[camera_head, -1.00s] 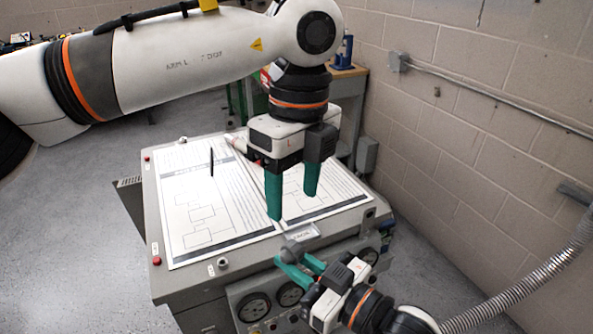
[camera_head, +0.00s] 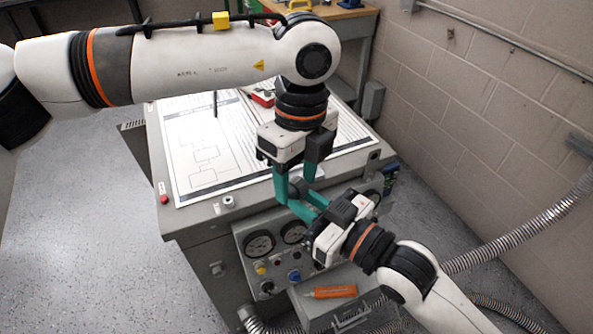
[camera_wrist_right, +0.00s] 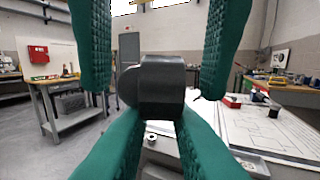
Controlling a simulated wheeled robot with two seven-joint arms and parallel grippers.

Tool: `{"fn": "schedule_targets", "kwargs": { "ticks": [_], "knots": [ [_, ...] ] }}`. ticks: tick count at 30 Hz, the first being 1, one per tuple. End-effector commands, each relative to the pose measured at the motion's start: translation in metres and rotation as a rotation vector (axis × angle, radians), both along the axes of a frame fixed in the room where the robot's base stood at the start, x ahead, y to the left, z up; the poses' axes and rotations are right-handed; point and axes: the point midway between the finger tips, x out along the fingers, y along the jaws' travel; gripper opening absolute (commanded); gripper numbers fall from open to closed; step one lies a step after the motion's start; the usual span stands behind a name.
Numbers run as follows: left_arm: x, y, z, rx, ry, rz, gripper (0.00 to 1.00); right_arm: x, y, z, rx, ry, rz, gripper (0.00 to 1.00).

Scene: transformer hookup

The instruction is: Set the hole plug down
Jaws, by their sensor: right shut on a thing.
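The hole plug (camera_wrist_right: 162,86) is a dark grey, round-headed piece in the middle of the right wrist view. My right gripper (camera_wrist_right: 162,120) is shut on it, its green fingers coming up from below. My left gripper (camera_head: 296,189) is open, pointing down. Its green fingers stand on either side of the plug in the right wrist view, with gaps showing between. In the head view the plug (camera_head: 298,185) is partly hidden among the fingers, above the front edge of the grey cabinet (camera_head: 190,222). I cannot tell whether the left fingers touch it.
Diagram sheets (camera_head: 205,170) cover the cabinet top, with a dark pen-like rod (camera_head: 215,104) on them. Gauges (camera_head: 259,243) and knobs line the front panel. An orange tool (camera_head: 333,292) lies on a lower tray. A block wall (camera_head: 500,110) stands at the right.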

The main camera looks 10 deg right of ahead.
Motion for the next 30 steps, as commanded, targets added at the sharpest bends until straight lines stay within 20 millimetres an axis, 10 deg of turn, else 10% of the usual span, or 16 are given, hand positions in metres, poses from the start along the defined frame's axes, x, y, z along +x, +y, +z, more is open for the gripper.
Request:
{"fn": "schedule_targets", "kwargs": {
  "ticks": [8,9,13,30],
  "knots": [
    [0.000,0.000,0.000,-0.002,-0.001,0.000,0.07,-0.001,0.000,0.000,0.001,-0.001,0.002,0.00],
    [0.000,0.000,0.001,-0.002,-0.002,0.000,0.03,-0.001,0.001,0.000,0.001,0.000,0.002,0.24],
    [0.000,0.000,0.001,-0.002,-0.001,0.000,0.03,0.000,0.000,0.000,0.001,0.000,0.001,0.43],
    [0.000,0.000,0.000,0.000,0.000,0.000,0.03,-0.006,-0.016,-0.014,0.005,0.006,-0.089,0.43]
  ]
}}
